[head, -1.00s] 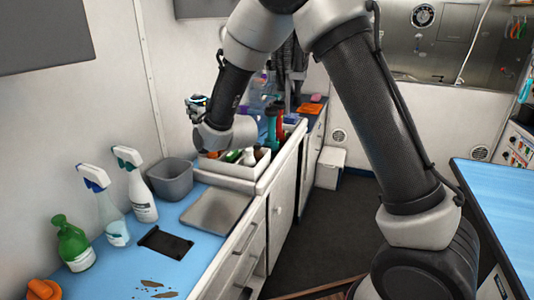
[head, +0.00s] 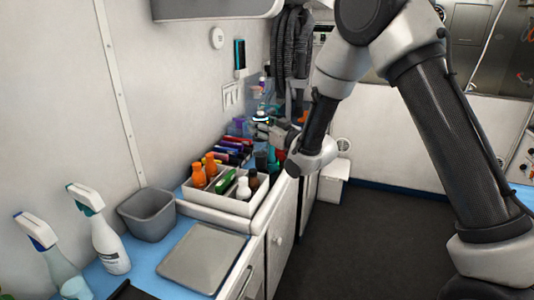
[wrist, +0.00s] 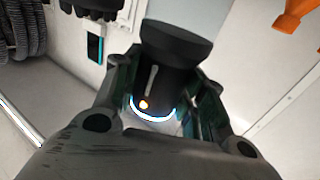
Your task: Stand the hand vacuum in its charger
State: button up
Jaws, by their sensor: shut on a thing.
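My gripper (head: 268,128) is above the far part of the blue counter, close to the left wall. In the wrist view my gripper (wrist: 155,108) is shut on a dark, round-bodied thing with a glowing white-blue ring and a small orange light, which looks like the hand vacuum (wrist: 172,48). Its dark end points away from my wrist. In the head view the vacuum (head: 260,119) shows only as a small part with a bright ring at my gripper's end. I cannot pick out the charger with certainty.
A white divided tray (head: 238,205) of bottles stands on the counter, nearer than my gripper. A grey bin (head: 148,212) and spray bottles (head: 106,242) are nearer still. A black, teal-edged panel (head: 239,55) and dark hoses (head: 292,60) hang behind. The floor (head: 370,235) is clear.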

aim_at(266, 145)
jog(key=shift+f, duration=3.05)
jog(key=o, duration=1.1)
